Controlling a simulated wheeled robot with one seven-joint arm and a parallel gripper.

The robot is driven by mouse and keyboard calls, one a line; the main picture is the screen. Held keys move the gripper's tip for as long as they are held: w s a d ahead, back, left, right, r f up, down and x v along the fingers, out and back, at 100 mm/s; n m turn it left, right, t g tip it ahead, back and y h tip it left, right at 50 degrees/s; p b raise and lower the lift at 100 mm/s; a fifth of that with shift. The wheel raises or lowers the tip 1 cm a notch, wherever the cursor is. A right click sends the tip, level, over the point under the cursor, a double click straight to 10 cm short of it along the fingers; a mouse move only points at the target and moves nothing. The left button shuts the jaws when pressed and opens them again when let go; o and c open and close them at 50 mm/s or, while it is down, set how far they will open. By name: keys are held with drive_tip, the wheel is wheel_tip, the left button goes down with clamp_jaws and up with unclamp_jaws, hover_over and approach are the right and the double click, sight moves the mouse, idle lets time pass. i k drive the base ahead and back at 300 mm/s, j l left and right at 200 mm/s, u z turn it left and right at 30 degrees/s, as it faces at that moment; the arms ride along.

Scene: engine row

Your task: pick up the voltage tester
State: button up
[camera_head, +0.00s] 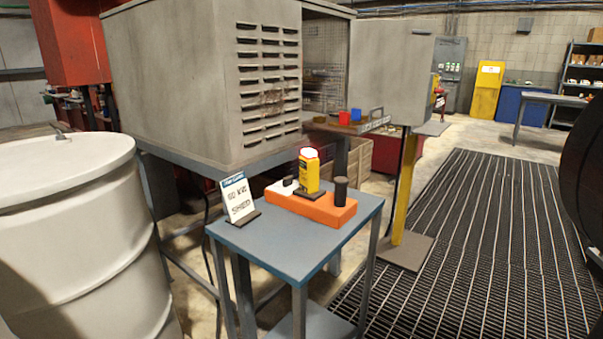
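A yellow upright device with a dark label and a white top, which looks like the voltage tester (309,176), stands in a dark foot on an orange block (302,210). The block lies on a small blue-grey table (265,248) near the middle of the view. A dark cylinder (340,191) stands just right of the yellow device on the block. A small dark piece (288,181) sits on a white patch to its left. My gripper is not in view.
A sign card (238,199) stands on the table's left side. A large pale drum (75,240) fills the left. A grey vented cabinet (200,80) is behind the table. A yellow post (404,190) stands right of it. Dark grating (470,230) on the right is mostly clear.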

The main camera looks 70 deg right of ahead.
sight(308, 162)
drive_tip(key=z, duration=1.35)
